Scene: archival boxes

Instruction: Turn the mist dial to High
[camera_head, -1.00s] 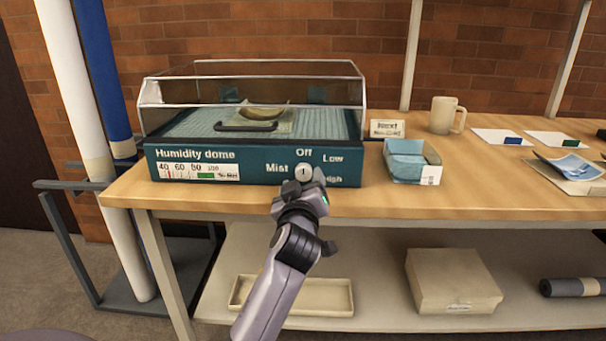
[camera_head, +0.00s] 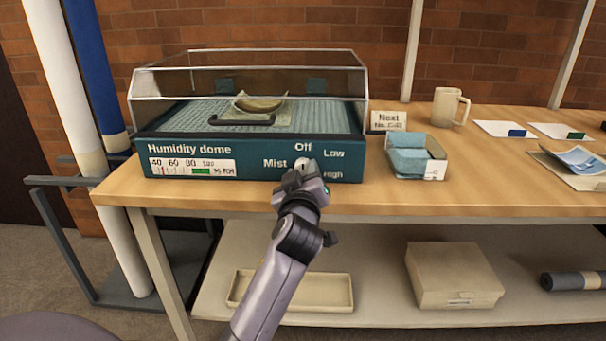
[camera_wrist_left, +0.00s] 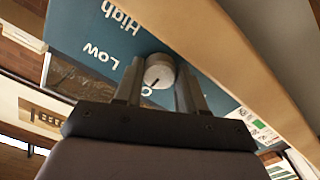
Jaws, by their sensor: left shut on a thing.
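The humidity dome (camera_head: 250,168) stands on the wooden table, with a teal front panel marked Off, Low and High around the mist dial. The round pale mist dial (camera_head: 301,163) is partly covered by my left gripper (camera_head: 303,172). In the left wrist view, the dial (camera_wrist_left: 158,70) sits between the two fingers of my left gripper (camera_wrist_left: 160,88), which is shut on it. A dark mark on the dial's face seems to point toward the partly hidden Off label. High and Low are readable there. My right gripper is not in view.
A small open box with blue contents (camera_head: 434,170) stands right of the dome, near a small sign (camera_head: 388,121) and a mug (camera_head: 450,107). A lower shelf holds a tray (camera_head: 320,291) and a closed box (camera_head: 452,277). Bare tabletop lies in front of the open box.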

